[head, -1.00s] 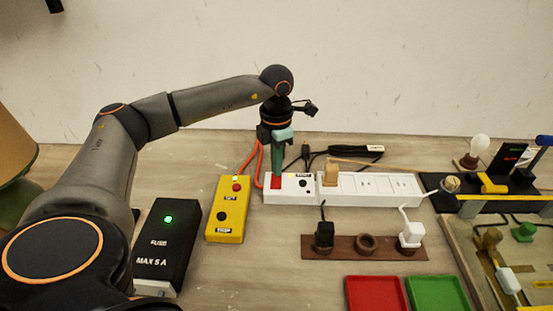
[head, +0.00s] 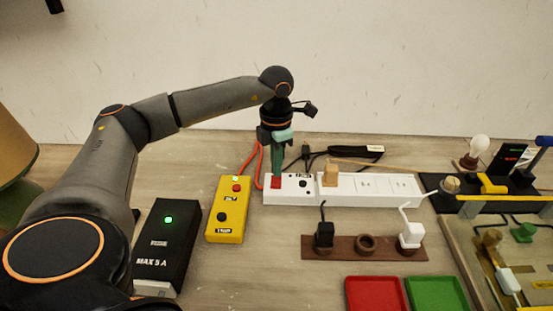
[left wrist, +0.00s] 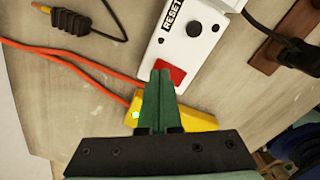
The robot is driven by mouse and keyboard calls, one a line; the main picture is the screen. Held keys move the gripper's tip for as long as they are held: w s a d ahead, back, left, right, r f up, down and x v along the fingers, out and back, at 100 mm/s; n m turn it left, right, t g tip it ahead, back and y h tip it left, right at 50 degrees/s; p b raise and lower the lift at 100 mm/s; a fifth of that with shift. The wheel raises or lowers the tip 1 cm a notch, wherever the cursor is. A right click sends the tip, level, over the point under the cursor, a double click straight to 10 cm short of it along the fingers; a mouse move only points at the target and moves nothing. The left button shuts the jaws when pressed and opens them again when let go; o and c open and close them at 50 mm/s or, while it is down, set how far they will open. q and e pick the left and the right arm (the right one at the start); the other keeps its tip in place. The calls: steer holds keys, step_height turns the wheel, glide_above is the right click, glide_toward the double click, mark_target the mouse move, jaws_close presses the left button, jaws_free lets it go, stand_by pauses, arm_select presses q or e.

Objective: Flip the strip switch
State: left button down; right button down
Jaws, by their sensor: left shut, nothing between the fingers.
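The white power strip (head: 345,187) lies across the middle of the table. Its red switch (head: 276,183) is at the strip's left end, and it also shows in the left wrist view (left wrist: 172,72). My left gripper (head: 277,174) is shut and empty, pointing down with its green fingertips at the red switch. The fingertips partly cover the switch, and I cannot tell whether they touch it. A black round reset button (left wrist: 194,30) sits on the strip beside the switch. My right gripper is not in view.
A yellow button box (head: 228,209) and a black fuse box (head: 165,240) with a green light stand left of the strip. A brown plug rack (head: 345,255) lies in front. Red (head: 373,294) and green (head: 437,294) trays are nearer. An orange cable (head: 260,158) runs behind.

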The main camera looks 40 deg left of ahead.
arm_select(q)
step_height(320, 180, up, 6)
steer(key=p, duration=0.4)
steer(key=shift+s+d, duration=0.1)
stand_by(0.6)
